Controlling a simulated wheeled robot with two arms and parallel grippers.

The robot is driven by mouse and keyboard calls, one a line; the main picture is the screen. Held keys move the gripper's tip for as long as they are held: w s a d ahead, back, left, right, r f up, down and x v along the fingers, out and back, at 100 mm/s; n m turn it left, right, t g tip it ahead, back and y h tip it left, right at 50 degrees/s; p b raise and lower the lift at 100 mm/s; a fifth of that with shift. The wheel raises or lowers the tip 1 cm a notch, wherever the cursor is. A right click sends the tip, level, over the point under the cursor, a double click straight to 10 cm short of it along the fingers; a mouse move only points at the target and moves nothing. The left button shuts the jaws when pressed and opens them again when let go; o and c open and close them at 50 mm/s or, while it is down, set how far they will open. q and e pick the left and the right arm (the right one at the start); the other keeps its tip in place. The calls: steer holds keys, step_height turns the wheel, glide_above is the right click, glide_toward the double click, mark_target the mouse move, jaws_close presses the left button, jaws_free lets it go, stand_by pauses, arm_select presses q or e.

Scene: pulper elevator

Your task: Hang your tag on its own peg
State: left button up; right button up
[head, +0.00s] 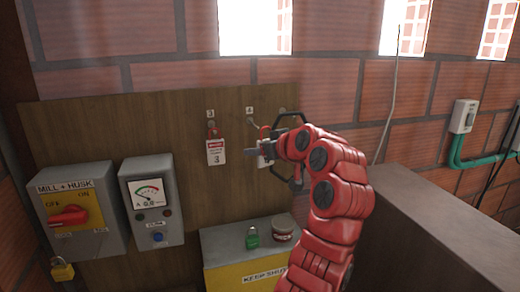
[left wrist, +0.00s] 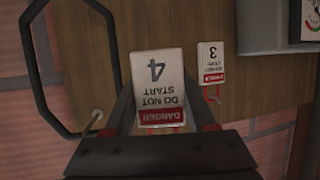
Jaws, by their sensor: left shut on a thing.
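My left gripper (head: 268,150) is at the brown board, just right of the hanging tag 3 (head: 216,152). It is shut on the white and red tag 4 (left wrist: 158,85), which looks upside down in the left wrist view. In the head view only a sliver of tag 4 (head: 262,160) shows beside the gripper. The label for peg 4 (head: 250,110) is just above the gripper. The peg itself is mostly hidden, and I cannot tell whether the tag's red loop is around it. My right gripper is not in view.
Tag 3 also shows in the left wrist view (left wrist: 211,60). A mill switch box (head: 80,215) and a meter box (head: 150,200) are at left. A dark ledge (head: 440,220) is at right.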

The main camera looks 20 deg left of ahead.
arm_select(q)
steer(key=w+a, duration=0.1)
steer(key=w, duration=0.1)
steer(key=w+a+f+p, duration=0.1)
steer(key=w+a, duration=0.2)
steer(key=w, duration=0.1)
steer(key=shift+w+a+f, duration=0.15)
steer(key=shift+a+f, duration=0.15)
steer(key=shift+w+f, duration=0.15)
steer(key=shift+w, duration=0.05)
stand_by(0.3)
stand_by(0.6)
steer(key=o, duration=1.4)
steer(key=shift+s, duration=0.1)
